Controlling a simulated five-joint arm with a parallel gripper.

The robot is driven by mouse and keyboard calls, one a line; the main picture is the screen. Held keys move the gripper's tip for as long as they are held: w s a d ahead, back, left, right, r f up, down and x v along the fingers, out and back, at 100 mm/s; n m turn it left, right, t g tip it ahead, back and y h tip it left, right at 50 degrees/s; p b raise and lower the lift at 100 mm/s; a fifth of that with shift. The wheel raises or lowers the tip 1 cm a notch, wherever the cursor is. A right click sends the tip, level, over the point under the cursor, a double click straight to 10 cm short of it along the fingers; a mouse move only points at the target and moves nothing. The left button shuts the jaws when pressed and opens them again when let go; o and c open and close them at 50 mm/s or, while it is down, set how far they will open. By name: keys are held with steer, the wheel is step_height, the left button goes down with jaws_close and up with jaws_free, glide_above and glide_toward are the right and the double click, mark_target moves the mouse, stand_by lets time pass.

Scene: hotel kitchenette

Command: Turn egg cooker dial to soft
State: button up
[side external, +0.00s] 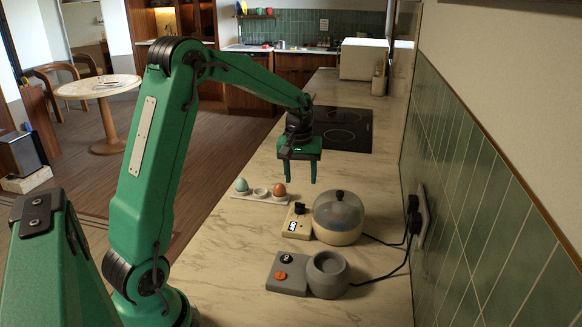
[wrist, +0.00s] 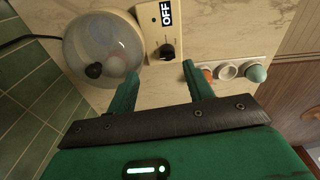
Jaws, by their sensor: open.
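The egg cooker (side external: 338,218) is cream with a clear domed lid and stands on the counter near the tiled wall. The lid also shows at upper left in the wrist view (wrist: 103,50). Its black dial (side external: 299,208) sits on the cream control panel to the left of the dome. In the wrist view the dial (wrist: 167,52) is beside a label or display reading OFF (wrist: 166,14). No soft mark is readable. My gripper (side external: 299,178) is open and empty, above and slightly behind the dial. In the wrist view its fingers (wrist: 160,72) are apart, with the dial beyond them.
An egg holder (side external: 262,196) with a blue-green egg and a brown egg is left of the cooker. A grey appliance (side external: 328,272) with an orange knob stands in front. Cords run to a wall outlet (side external: 420,215). A black cooktop (side external: 342,128) lies behind.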

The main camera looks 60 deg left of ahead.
steer(key=n, duration=0.1)
glide_above(298, 203)
steer(key=shift+g, duration=0.3)
step_height(298, 203, down, 4)
steer(key=shift+f, duration=0.1)
steer(key=shift+f, duration=0.15)
steer(key=shift+w+d+f, duration=0.1)
steer(key=shift+f, duration=1.8)
steer(key=shift+w+d+f, duration=0.1)
steer(key=shift+f, duration=1.75)
steer(key=shift+s+a, duration=0.1)
steer(key=c, duration=1)
